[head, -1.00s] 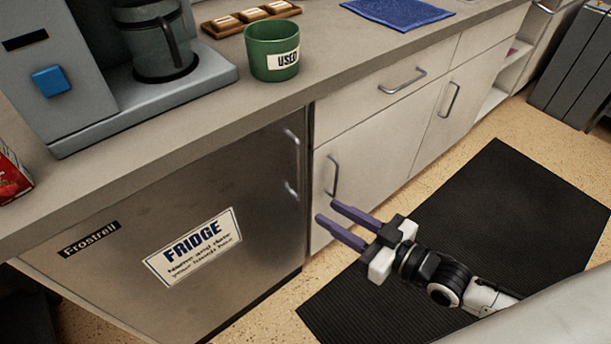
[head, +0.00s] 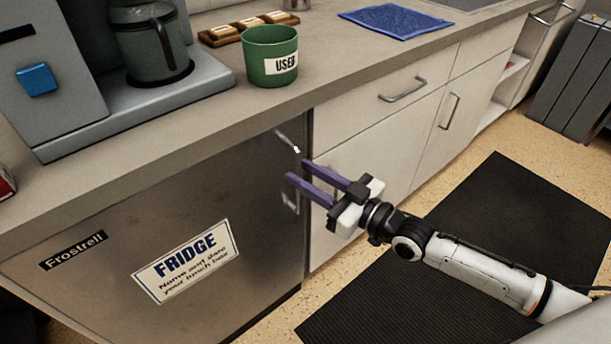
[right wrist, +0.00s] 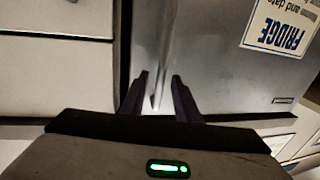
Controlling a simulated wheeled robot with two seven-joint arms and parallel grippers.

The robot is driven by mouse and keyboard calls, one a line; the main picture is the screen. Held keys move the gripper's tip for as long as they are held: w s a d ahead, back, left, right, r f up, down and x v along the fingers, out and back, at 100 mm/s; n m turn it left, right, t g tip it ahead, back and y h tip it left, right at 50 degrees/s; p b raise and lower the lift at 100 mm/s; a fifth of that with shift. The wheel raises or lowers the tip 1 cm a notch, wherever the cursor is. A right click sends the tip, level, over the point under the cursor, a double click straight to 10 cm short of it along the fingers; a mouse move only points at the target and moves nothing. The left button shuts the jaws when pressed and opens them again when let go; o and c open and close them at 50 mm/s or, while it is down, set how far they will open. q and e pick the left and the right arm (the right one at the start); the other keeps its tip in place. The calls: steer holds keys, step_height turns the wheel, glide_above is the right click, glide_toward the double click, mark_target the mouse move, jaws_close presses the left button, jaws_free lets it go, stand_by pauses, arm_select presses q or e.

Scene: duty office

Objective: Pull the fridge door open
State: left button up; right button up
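The fridge (head: 120,270) is a brushed steel unit under the counter, with its door shut. Its vertical metal handle (head: 290,142) is near the door's top right edge, and its middle is partly hidden behind my gripper. My right gripper (head: 297,171) is open, its purple fingers pointing at the handle from the right. In the right wrist view the handle (right wrist: 166,45) runs down between the two fingertips (right wrist: 159,82). I cannot tell whether either finger touches it. My left gripper is not in view.
Cream cabinets (head: 370,135) with bar handles stand right of the fridge. The counter (head: 330,70) above holds a green cup (head: 270,58), a coffee machine (head: 75,85) and a blue cloth (head: 395,20). A black mat (head: 480,240) lies on clear floor.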

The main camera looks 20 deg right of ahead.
steer(key=shift+w+a, duration=0.15)
steer(key=shift+c, duration=0.4)
jaws_close()
